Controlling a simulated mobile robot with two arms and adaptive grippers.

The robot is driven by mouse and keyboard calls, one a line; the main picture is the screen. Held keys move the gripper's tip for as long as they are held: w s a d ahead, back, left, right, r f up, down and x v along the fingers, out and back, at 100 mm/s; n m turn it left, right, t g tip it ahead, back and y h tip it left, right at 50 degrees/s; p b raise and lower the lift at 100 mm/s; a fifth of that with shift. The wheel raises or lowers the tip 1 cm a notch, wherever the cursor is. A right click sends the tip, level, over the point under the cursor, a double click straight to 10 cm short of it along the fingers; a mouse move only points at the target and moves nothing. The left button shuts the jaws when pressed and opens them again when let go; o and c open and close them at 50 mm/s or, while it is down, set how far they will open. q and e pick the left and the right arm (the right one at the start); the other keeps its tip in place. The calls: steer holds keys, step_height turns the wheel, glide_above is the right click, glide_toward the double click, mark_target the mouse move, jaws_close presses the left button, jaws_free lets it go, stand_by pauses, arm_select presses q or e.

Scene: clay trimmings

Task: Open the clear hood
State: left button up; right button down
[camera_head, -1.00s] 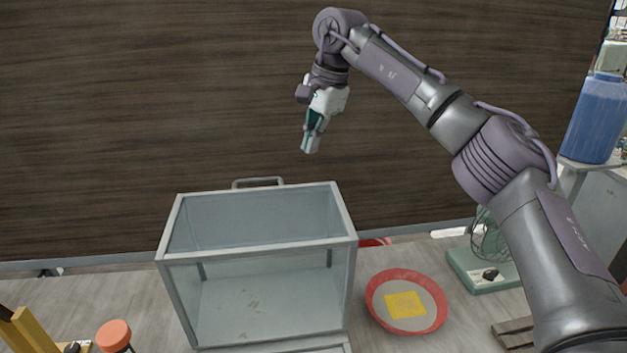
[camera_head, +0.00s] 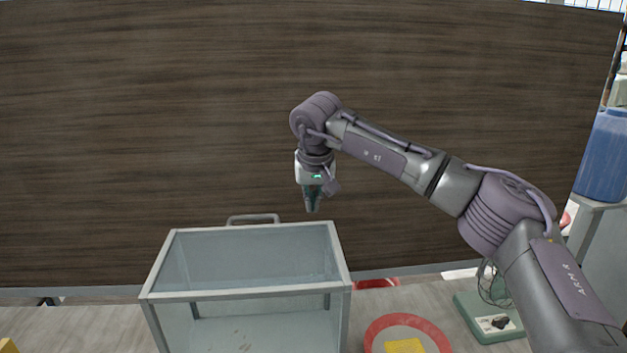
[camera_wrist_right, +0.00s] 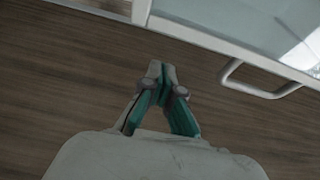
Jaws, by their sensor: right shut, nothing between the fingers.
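The clear hood (camera_head: 250,262) is a glass box with a grey frame, standing on the bench with its top panel lying closed. A grey handle (camera_head: 253,218) sticks out at its back edge. The handle also shows in the right wrist view (camera_wrist_right: 262,92), beside the frame edge of the hood (camera_wrist_right: 215,40). My right gripper (camera_head: 312,210) hangs fingers down above and behind the back right of the hood, to the right of the handle. It is shut and empty, and its fingertips (camera_wrist_right: 160,66) are apart from the handle. My left gripper is out of view.
A red-rimmed dish (camera_head: 376,328) with a yellow piece stands right of the hood. A green scale-like device (camera_head: 488,325) is farther right. A blue container (camera_head: 603,155) stands at the far right. A dark wood-grain wall (camera_head: 150,120) rises behind the bench.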

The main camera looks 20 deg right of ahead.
steer(key=shift+s+a+f+p, duration=0.15)
steer(key=shift+s+f+p, duration=0.05)
steer(key=shift+s, duration=0.4)
steer(key=shift+s+a+f+p, duration=0.15)
steer(key=shift+s+f, duration=0.1)
steer(key=shift+s, duration=0.35)
steer(key=shift+s+a+f+p, duration=0.15)
steer(key=shift+s+f+p, duration=0.05)
steer(key=shift+s, duration=0.4)
steer(key=shift+w+f, duration=0.1)
